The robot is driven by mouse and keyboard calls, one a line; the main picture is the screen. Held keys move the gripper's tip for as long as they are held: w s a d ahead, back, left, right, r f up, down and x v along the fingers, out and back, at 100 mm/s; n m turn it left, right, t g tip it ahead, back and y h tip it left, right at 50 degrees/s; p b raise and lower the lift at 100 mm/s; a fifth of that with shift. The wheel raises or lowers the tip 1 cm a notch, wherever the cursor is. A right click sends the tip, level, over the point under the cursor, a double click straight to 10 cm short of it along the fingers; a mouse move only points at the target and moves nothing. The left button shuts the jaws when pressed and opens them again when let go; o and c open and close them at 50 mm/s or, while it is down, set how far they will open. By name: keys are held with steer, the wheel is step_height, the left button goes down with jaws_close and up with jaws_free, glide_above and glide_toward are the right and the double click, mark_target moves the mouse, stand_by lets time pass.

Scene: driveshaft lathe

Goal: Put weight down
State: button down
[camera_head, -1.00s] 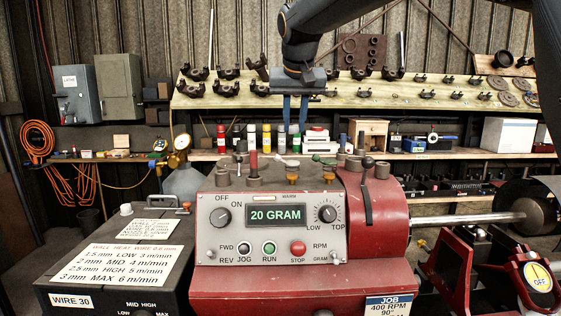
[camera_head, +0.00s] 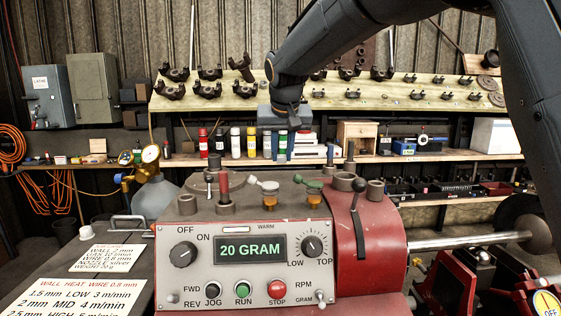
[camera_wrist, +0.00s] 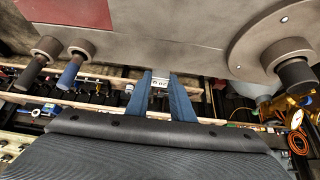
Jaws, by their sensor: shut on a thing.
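My gripper (camera_head: 280,157) hangs in the upper middle of the head view, above and behind the red and grey lathe control box (camera_head: 190,235). Its two blue fingers point down. In the wrist view my gripper (camera_wrist: 160,76) is shut on a small pale weight (camera_wrist: 158,84) with dark marks between the fingers. In the head view I cannot make out the weight against the bottles behind. The box display (camera_head: 250,248) reads "20 GRAM". The weight looks clear of the box top.
Posts, amber-based caps and a red handle (camera_head: 223,185) stand on the box top, with a black lever (camera_head: 358,215) at right. Bottles (camera_head: 235,142) line the shelf behind.

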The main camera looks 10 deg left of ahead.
mark_target(281, 173)
steer(key=shift+f+p, duration=0.4)
steer(key=shift+f, duration=1.1)
steer(key=shift+f, duration=0.1)
steer(key=c, duration=1.5)
jaws_free()
steer(key=shift+c, duration=0.2)
steer(key=shift+r, duration=0.25)
steer(key=b+v, duration=0.3)
steer(key=v, duration=0.8)
steer(key=shift+s+r, duration=0.25)
steer(key=shift+r, duration=0.1)
